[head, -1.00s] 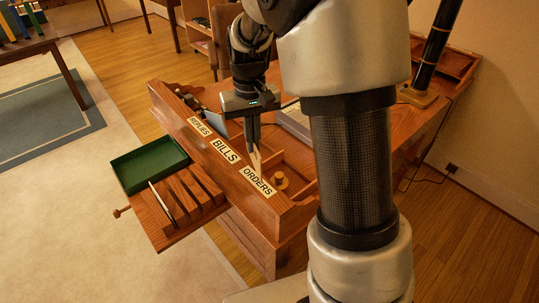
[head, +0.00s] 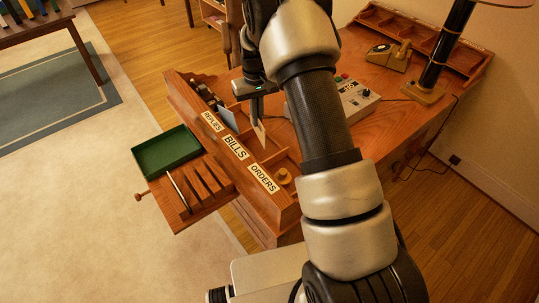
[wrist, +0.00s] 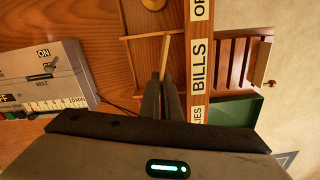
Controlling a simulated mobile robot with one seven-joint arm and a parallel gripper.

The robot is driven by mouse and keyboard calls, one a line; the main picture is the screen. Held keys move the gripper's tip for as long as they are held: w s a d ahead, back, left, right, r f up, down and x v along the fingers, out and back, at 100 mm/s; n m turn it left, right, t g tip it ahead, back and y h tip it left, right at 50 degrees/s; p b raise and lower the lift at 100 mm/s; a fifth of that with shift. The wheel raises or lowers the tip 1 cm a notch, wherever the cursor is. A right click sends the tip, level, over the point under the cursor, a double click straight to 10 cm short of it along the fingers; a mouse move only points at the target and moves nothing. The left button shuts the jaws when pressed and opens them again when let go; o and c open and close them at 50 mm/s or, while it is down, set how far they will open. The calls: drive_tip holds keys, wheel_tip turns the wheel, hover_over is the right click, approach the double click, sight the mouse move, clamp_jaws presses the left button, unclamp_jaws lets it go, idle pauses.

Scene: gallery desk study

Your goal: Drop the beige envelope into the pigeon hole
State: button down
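My gripper (head: 257,105) points down and is shut on the beige envelope (head: 259,132), which hangs upright below the fingers. In the wrist view the envelope (wrist: 165,52) shows edge-on between the fingertips (wrist: 162,88), beside the BILLS label (wrist: 199,66) and near a thin divider. The pigeon hole unit (head: 203,133) is a wooden row of open-topped compartments labelled REPLIES, BILLS and ORDERS. The envelope is behind the BILLS label; I cannot tell whether its lower edge is inside the compartment. A bluish paper (head: 227,116) stands in the REPLIES end.
A round wooden knob-like piece (head: 283,176) sits in the ORDERS end. A green tray (head: 166,153) and a slotted wooden rack (head: 205,187) jut out in front.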

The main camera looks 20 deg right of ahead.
drive_tip(key=shift+f+b, duration=0.9)
drive_tip(key=shift+f, duration=1.25)
drive_tip(key=c, duration=2.4)
unclamp_jaws()
drive_tip(key=shift+c, duration=0.2)
drive_tip(key=o, duration=0.5)
wheel_tip(320, 180, up, 18)
drive_tip(key=shift+f+b, duration=0.25)
drive_tip(key=shift+b, duration=0.15)
